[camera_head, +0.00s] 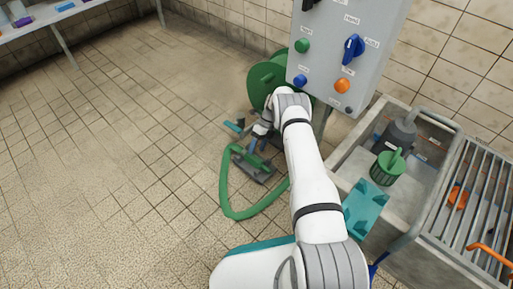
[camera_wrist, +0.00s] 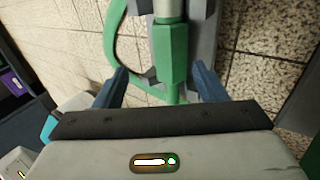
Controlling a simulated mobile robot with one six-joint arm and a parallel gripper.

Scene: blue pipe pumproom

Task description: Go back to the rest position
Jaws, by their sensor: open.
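My gripper (camera_head: 257,147) is low over the tiled floor at the middle of the head view, below the control panel. In the wrist view my gripper (camera_wrist: 161,82) shows two blue fingers spread apart. A green handle (camera_wrist: 172,62) on a grey body lies between or just beyond them, and I cannot tell if they touch it. In the head view the green and grey hose tool (camera_head: 252,166) lies by my gripper, and a green hose (camera_head: 226,195) curves from it along the floor. My arm reaches out from the bottom right.
A grey control panel (camera_head: 325,68) with buttons and a blue knob stands behind my gripper, with a green reel (camera_head: 262,80) beside it. A sink (camera_head: 352,163) holding a grey canister and green cup, then a metal rack (camera_head: 470,200), are right. Floor at left (camera_head: 100,160) is clear.

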